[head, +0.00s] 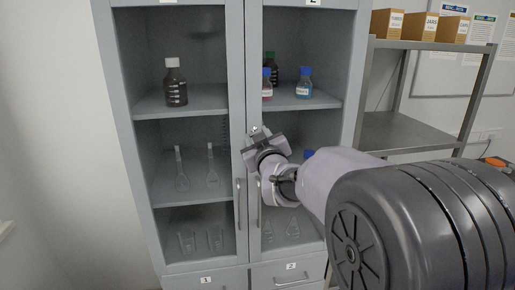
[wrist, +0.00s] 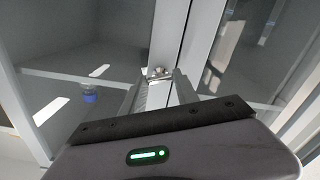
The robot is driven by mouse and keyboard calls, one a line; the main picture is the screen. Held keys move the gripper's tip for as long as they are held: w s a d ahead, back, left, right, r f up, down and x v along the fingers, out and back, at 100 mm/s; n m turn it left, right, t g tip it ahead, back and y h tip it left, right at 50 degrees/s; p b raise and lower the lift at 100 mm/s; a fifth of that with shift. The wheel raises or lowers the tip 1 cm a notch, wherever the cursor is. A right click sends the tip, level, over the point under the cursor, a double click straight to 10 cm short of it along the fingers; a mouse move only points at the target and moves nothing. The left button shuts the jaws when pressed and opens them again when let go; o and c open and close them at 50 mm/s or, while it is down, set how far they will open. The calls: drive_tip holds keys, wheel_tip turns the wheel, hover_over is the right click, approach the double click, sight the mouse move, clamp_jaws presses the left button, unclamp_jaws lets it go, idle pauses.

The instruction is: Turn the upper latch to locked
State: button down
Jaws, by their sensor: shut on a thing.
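The upper latch (wrist: 160,72) is a small metal piece on the grey frame where the two cabinet doors meet. My gripper (wrist: 160,82) is shut on it, with one finger on each side. In the head view my gripper (head: 257,133) reaches the middle of the cabinet front, and a small bright bit of the latch (head: 255,128) shows at its tips. The fingers hide most of the latch, so I cannot tell which way it is turned.
The grey cabinet (head: 236,60) has glass doors with two vertical handles, the left handle (head: 238,203) and the right handle (head: 258,203), below my gripper. Bottles and flasks stand inside. A metal rack (head: 410,130) with boxes stands to the right. The left wall is bare.

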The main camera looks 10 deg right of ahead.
drive_tip(key=shift+n+b, duration=4.2)
drive_tip(key=shift+n, duration=2.6)
drive_tip(key=c, duration=0.9)
unclamp_jaws()
